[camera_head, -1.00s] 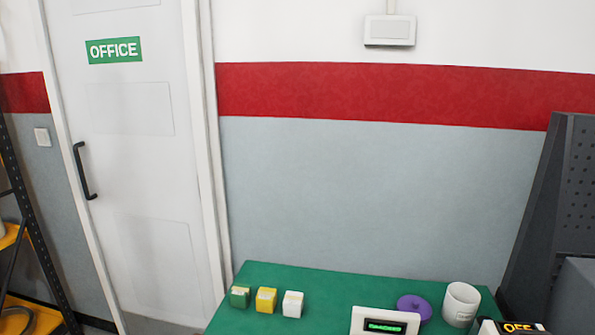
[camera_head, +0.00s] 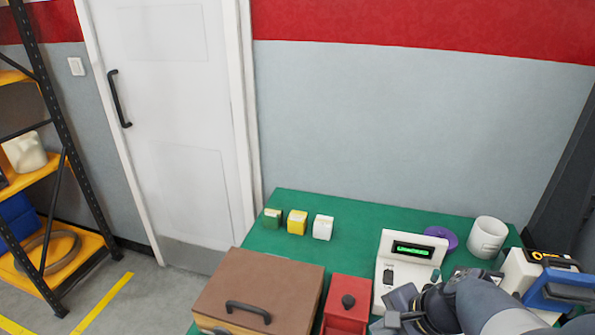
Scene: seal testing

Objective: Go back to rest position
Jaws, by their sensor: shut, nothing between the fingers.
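My gripper (camera_head: 388,322) shows at the lower right of the head view, at the end of my grey arm, which comes in from the right edge. It is shut and empty. It is near the front of the white device (camera_head: 408,260) with a lit green display, and to the right of the red box (camera_head: 346,304) with a dark knob. I cannot tell its height above the green table (camera_head: 345,270). My arm hides part of the table's right side.
A brown lidded box (camera_head: 262,285) stands at the front left. Green (camera_head: 272,217), yellow (camera_head: 297,222) and white (camera_head: 323,227) cubes sit at the back. A purple item (camera_head: 441,237), white cup (camera_head: 487,237) and blue-handled device (camera_head: 560,288) stand right. A shelf (camera_head: 60,245) is at far left.

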